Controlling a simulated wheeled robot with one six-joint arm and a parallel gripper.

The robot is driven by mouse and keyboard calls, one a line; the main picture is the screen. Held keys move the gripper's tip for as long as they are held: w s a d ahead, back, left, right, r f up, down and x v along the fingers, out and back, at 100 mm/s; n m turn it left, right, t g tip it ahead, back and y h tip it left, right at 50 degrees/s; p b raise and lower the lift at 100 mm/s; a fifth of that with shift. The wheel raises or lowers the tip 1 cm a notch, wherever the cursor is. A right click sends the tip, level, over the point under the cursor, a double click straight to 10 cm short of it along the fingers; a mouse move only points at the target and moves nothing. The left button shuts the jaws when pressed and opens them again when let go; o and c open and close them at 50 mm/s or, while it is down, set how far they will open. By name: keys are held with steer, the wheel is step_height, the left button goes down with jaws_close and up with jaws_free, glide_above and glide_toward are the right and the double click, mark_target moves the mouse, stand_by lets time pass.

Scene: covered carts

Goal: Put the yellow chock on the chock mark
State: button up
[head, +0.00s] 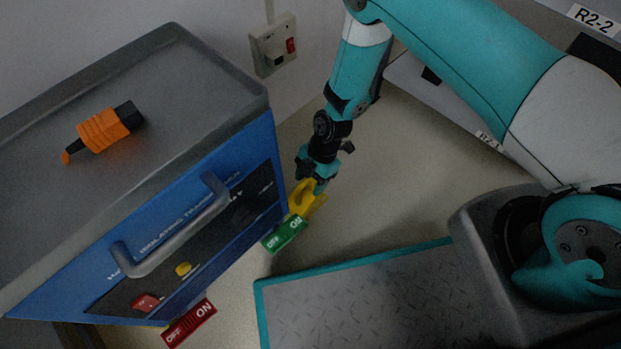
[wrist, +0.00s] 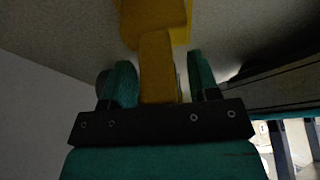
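The yellow chock (head: 306,198) is low beside the right end of the blue cart, just below my gripper (head: 318,180) in the head view. In the wrist view the yellow chock (wrist: 165,20) reaches down from the top, and its narrow part lies between the two teal fingers of my gripper (wrist: 162,75). The left finger looks close against it; a thin gap seems to show at the right finger. Whether the fingers press on it is unclear, as is whether it touches the floor. I cannot make out the chock mark in either view.
The blue cart (head: 215,252) with a grey top (head: 200,75) and handle stands at left, an orange-black connector (head: 104,129) on it. Green (head: 284,234) and red (head: 189,323) ON/OFF tags are beside it. Open floor (head: 400,170) lies right of the chock. A wall socket (head: 273,45) is behind.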

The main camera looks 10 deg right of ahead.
steer(key=shift+r, duration=0.1)
step_height(320, 180, up, 37)
steer(key=w+d+m+t+p, duration=0.1)
steer(key=d+m+p, duration=0.2)
steer(key=m+p, duration=0.5)
steer(key=s+d+r+m, duration=0.1)
steer(key=s+r+m, duration=0.4)
steer(key=s+r, duration=0.2)
steer(key=s+d+r+m+t, duration=0.1)
steer(key=s+r+m, duration=0.3)
steer(key=s+r, duration=0.4)
steer(key=shift+s+d+r+m+t, duration=0.25)
steer(key=shift+s+d+m, duration=0.2)
steer(key=shift+d, duration=0.35)
step_height(320, 180, up, 48)
steer(key=p, duration=4.8)
steer(key=shift+r, duration=0.2)
